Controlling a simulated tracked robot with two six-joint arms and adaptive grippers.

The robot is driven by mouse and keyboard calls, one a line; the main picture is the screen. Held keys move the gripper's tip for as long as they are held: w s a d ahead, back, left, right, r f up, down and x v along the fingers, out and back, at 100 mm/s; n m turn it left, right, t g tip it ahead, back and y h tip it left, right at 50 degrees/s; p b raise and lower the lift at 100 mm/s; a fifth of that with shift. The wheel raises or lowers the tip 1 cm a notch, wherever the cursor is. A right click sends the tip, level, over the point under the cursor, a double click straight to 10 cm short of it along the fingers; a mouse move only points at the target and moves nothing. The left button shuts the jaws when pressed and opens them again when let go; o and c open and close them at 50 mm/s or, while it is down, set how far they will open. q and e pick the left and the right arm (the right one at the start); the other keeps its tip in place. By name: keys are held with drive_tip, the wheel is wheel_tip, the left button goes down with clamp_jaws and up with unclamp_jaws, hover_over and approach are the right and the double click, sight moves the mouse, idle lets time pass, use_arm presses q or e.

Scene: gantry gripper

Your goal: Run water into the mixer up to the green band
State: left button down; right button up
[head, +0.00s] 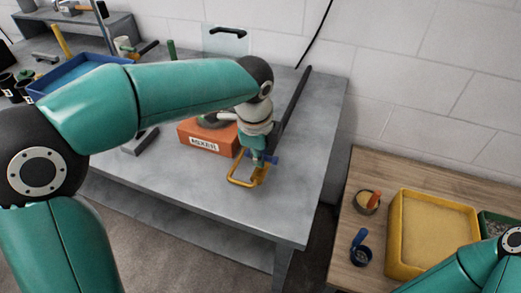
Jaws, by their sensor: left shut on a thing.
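The orange mixer (204,140), with a white MIXER label on its front, stands on the grey workbench. My forearm and wrist partly cover its top, and I cannot see a green band or a water level. My left gripper (259,167) points down just right of the mixer, over the bench. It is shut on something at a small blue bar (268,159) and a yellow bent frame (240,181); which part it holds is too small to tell. My right arm enters at the lower right, with its gripper out of view.
A dark bar (292,108) runs back along the bench's right side. A blue tray (80,72) is at the left. On the wooden table, a yellow sand-filled tray (394,236), a small bowl (367,203) and a dark cup (360,254) stand. The bench's front right is clear.

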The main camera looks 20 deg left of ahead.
use_arm(q)
drive_tip(key=shift+r, duration=0.1)
drive_tip(key=shift+w, duration=0.1)
idle(0.3)
drive_tip(key=c, duration=1.1)
unclamp_jaws()
drive_tip(key=r, duration=0.4)
drive_tip(key=s+r, duration=0.1)
drive_tip(key=r, duration=0.2)
drive_tip(key=s+r, duration=0.1)
drive_tip(key=r, duration=0.3)
drive_tip(key=shift+s+r, duration=0.2)
drive_tip(key=shift+r, duration=0.1)
